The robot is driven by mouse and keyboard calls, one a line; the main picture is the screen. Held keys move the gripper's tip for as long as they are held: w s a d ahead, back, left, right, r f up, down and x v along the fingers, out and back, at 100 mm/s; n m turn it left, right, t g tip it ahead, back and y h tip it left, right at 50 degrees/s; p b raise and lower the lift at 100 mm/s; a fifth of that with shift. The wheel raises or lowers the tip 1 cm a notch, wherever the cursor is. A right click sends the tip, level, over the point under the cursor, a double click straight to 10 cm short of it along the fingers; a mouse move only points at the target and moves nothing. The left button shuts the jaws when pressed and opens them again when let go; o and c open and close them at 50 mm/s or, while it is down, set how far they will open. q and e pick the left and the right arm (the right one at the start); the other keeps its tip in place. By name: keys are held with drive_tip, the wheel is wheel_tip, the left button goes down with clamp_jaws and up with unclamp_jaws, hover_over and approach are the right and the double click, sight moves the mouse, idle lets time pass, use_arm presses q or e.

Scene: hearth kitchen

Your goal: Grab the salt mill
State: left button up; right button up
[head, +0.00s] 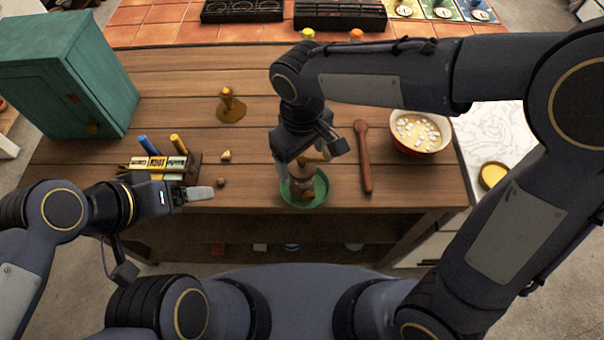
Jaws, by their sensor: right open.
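A brown mill-like object (302,187), which I take for the salt mill, stands in a green dish (321,190) near the table's front edge. Its upper part is partly hidden by my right gripper. My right gripper (306,164) is open and points down over it, with fingers near its top; I cannot tell whether they touch it. My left gripper (198,193) is at the front left of the table, apart from the object; its fingers overlap from this angle and nothing shows in them.
A wooden spoon (364,158) and a red-rimmed bowl (421,132) with white pieces lie to the right. A golden-brown knobbed object (231,105) stands behind left. A teal cabinet (75,75) and a rack (160,165) of coloured items are left. The table's middle is clear.

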wheel_tip(320, 180, down, 2)
drive_tip(key=shift+f, duration=0.1)
clamp_jaws()
idle(0.5)
